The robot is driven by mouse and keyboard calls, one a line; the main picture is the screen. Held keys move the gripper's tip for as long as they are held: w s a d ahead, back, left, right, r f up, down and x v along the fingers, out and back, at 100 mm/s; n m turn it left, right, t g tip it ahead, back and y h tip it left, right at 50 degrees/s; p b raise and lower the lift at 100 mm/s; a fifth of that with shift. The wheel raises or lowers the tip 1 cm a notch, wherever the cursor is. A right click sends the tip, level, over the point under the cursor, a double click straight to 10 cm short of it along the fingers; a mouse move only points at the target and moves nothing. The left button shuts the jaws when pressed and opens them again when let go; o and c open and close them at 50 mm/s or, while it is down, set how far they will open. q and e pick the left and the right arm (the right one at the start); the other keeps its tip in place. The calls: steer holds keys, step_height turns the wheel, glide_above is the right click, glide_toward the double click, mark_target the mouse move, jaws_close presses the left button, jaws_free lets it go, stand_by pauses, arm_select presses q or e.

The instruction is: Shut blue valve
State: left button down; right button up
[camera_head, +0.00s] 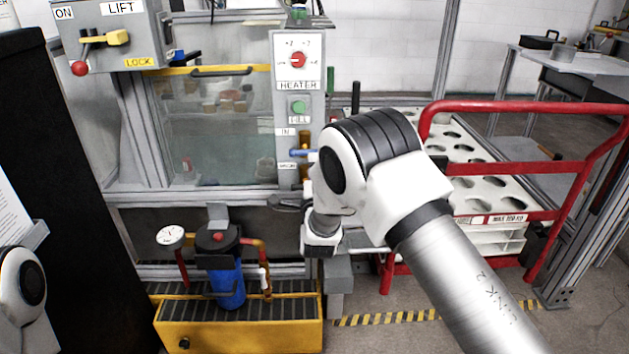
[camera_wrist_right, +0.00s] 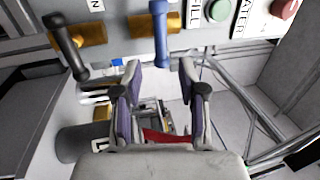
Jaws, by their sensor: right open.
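The blue valve (camera_head: 303,153) is a small blue lever on the panel below the green button, left of my right arm in the head view. In the right wrist view the blue valve (camera_wrist_right: 160,35) hangs from a brass body, its lower end between the tips of my right gripper (camera_wrist_right: 161,78). The fingers are apart and hold nothing; I cannot tell whether they touch the lever. In the head view the right gripper (camera_head: 288,203) shows in part, just below the lever, with the wrist hiding the rest. Only a link of my left arm shows at the left edge.
A dark-handled valve (camera_wrist_right: 65,45) sits left of the blue one in the wrist view. The panel bears a red heater knob (camera_head: 298,60) and a green button (camera_head: 299,107). A red-railed cart (camera_head: 530,105) stands right; a blue filter (camera_head: 227,285) stands below on a yellow-edged platform.

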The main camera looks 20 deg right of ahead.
steer(key=v, duration=0.6)
steer(key=s+d+f+n+g+y, duration=0.2)
steer(key=s+f+n+g, duration=0.4)
steer(key=f, duration=0.6)
steer(key=s+d+f+n+g+y, duration=0.1)
steer(key=s+d+f+n+g, duration=0.2)
steer(key=s+f, duration=0.65)
steer(key=s+a+f+n+g+y, duration=0.1)
steer(key=s+f+n+g, duration=0.4)
steer(key=s+f, duration=0.45)
steer(key=s+f+n+g+y, duration=0.25)
steer(key=s+n+g, duration=0.35)
steer(key=s, duration=1.2)
step_height(320, 180, up, 22)
steer(key=s+a+n+p, duration=0.1)
steer(key=p, duration=2.1)
steer(key=shift+t+h, duration=0.3)
steer(key=shift+h, duration=0.15)
